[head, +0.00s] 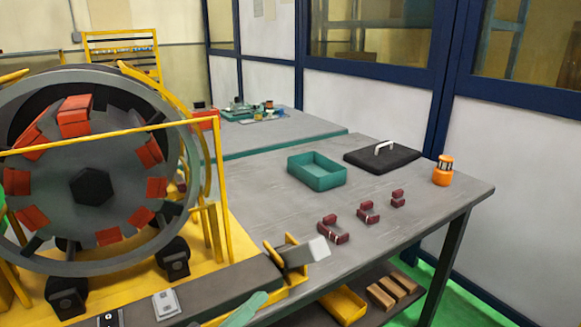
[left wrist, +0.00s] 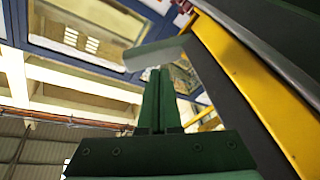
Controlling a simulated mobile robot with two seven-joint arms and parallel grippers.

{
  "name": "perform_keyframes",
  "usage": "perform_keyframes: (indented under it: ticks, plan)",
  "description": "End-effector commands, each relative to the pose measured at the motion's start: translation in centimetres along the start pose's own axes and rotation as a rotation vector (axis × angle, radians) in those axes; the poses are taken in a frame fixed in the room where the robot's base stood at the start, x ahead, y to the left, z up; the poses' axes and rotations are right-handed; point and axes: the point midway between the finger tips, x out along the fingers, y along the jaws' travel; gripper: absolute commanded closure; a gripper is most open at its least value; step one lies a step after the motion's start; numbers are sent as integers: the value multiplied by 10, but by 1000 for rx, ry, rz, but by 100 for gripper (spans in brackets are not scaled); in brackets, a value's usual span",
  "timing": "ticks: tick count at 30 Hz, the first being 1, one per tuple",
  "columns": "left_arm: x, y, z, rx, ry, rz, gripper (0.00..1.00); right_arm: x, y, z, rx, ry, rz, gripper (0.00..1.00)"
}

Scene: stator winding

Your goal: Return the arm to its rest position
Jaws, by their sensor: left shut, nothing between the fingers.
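My left gripper shows in the head view as a green tip (head: 246,308) at the bottom edge, in front of the dark front rail of the yellow stand; most of the arm is out of frame. In the left wrist view its two green fingers (left wrist: 157,85) point up, pressed together and empty. A pale grey flat piece (left wrist: 153,53) shows just beyond the fingertips there. My right gripper is in neither view.
The large round stator (head: 92,187) with red coils stands left in a yellow frame (head: 232,240). A grey table (head: 400,205) at right holds a teal tray (head: 317,171), a black pad (head: 382,157), dark red parts (head: 368,212) and an orange item (head: 443,171). A yellow beam (left wrist: 245,80) rises right of my fingers.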

Motion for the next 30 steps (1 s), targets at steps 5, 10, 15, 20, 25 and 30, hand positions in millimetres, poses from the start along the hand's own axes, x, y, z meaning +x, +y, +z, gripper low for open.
perform_keyframes:
  ticks: [5, 10, 15, 20, 25, 30]
  plan:
    - [-45, -74, 96, 169, -184, -285, 100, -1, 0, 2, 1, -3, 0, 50]
    - [-114, -121, 181, 315, -430, -502, 100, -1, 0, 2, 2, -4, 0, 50]
    - [-193, -141, 251, 414, -697, -648, 100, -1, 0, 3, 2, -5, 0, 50]
    - [-192, -116, 203, 427, -675, -669, 100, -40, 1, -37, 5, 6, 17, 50]
    - [-200, -101, 175, 429, -667, -696, 100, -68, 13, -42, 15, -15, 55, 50]
    - [-206, -94, 161, 431, -660, -714, 100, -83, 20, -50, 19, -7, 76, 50]
